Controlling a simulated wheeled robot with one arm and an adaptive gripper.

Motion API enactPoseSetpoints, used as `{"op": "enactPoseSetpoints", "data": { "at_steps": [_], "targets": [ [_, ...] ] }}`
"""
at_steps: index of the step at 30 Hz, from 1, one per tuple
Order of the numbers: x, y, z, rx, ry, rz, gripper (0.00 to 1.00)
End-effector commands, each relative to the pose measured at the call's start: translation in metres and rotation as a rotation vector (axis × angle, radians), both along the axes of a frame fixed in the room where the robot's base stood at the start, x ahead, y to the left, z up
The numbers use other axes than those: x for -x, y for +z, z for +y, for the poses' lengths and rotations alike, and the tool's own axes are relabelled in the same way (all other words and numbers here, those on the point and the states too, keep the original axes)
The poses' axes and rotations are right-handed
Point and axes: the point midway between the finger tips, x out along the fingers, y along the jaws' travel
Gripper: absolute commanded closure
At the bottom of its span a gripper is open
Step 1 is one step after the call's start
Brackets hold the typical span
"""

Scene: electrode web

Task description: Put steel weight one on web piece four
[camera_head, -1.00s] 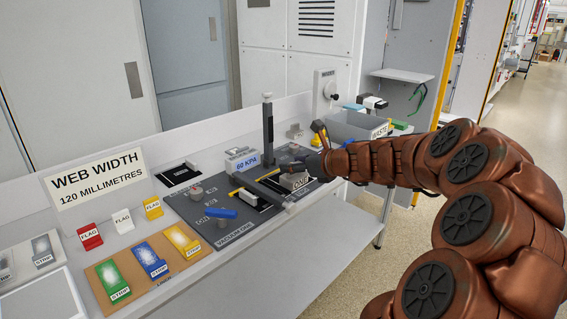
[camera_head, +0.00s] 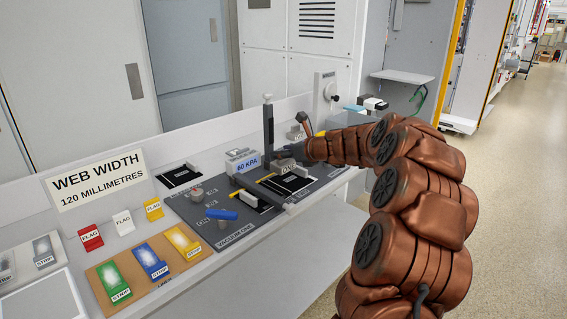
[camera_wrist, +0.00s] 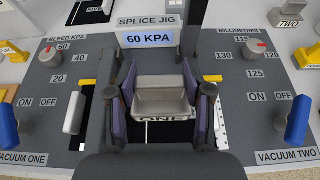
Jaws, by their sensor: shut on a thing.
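Steel weight one (camera_wrist: 165,103) is a silver-grey block with a raised top, its partly covered label reading ONE. In the wrist view it sits between the two fingers of my gripper (camera_wrist: 160,112), which is shut on it. Another black piece (camera_head: 180,177) lies on the bench left of the jig. I cannot tell which piece is web piece four.
A 60 KPA display block (camera_head: 243,163) and a dark upright post (camera_head: 268,130) stand at the jig's back. Blue vacuum levers (camera_wrist: 298,121) flank the jig in the wrist view. The aisle at right is clear.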

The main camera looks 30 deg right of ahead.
Motion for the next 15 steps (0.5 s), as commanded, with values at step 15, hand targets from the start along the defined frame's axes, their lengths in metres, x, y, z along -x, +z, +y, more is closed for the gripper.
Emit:
{"op": "enactPoseSetpoints", "data": {
  "at_steps": [15],
  "targets": [
    [0.0,-0.035,0.001,-0.001,0.002,-0.001,1.0]
  ]
}}
